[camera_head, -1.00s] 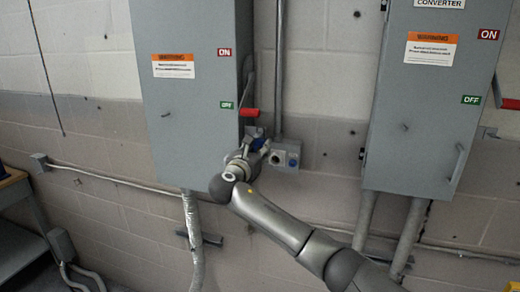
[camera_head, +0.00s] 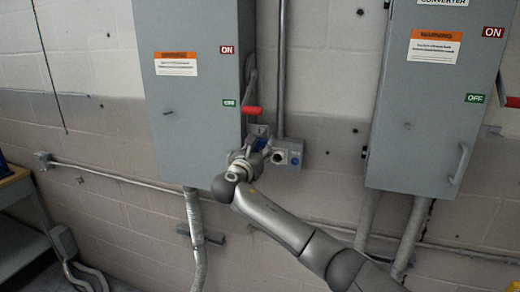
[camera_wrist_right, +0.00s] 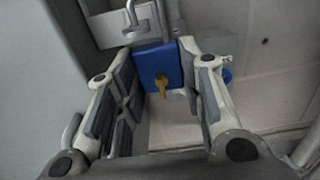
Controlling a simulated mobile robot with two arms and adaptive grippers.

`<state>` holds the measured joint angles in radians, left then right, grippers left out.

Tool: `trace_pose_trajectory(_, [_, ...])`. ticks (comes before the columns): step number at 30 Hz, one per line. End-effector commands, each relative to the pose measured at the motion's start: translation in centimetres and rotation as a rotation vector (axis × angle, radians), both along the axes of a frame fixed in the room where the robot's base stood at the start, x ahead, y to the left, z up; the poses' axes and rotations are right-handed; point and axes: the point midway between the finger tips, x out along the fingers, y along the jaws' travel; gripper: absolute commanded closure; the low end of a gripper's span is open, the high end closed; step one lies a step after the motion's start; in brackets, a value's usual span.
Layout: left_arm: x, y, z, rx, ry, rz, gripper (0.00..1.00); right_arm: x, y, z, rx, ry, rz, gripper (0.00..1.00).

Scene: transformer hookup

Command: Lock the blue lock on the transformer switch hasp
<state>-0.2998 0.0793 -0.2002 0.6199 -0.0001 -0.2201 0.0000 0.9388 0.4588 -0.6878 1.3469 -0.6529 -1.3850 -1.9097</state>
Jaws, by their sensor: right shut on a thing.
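The blue lock (camera_wrist_right: 152,62), with a yellow key (camera_wrist_right: 162,84) in its face, is held between the fingers of my right gripper (camera_wrist_right: 158,80) in the right wrist view. Grey metal rod and hook shapes (camera_wrist_right: 131,14) show just above the lock. I cannot tell whether the shackle passes through the hasp. In the head view, the lock (camera_head: 261,144) and my right gripper (camera_head: 252,156) are at the right side of the left grey switch box (camera_head: 195,110), below its red-ended handle (camera_head: 251,110). The handle points down near the green OFF label. My left gripper is out of view.
A small grey outlet box (camera_head: 287,153) on a vertical conduit (camera_head: 281,60) stands close right of my gripper. A second grey switch box (camera_head: 430,115) hangs further right. A bench (camera_head: 15,210) stands at far left. The wall between the boxes is mostly clear.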

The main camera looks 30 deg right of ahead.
Motion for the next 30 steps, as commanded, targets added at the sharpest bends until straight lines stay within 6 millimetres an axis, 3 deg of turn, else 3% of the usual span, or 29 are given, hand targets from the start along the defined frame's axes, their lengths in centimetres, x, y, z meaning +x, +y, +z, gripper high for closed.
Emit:
trace_pose_trajectory(27, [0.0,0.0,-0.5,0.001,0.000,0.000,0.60,0.0,0.0,-1.4,-0.001,-0.001,0.001,0.93])
trace_pose_trajectory(28, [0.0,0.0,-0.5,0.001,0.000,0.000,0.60,0.0,0.0,-1.3,-0.001,-0.001,0.001,0.61])
trace_pose_trajectory(30, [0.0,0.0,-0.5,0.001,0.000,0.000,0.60,0.0,0.0,-1.3,-0.001,-0.001,0.001,0.52])
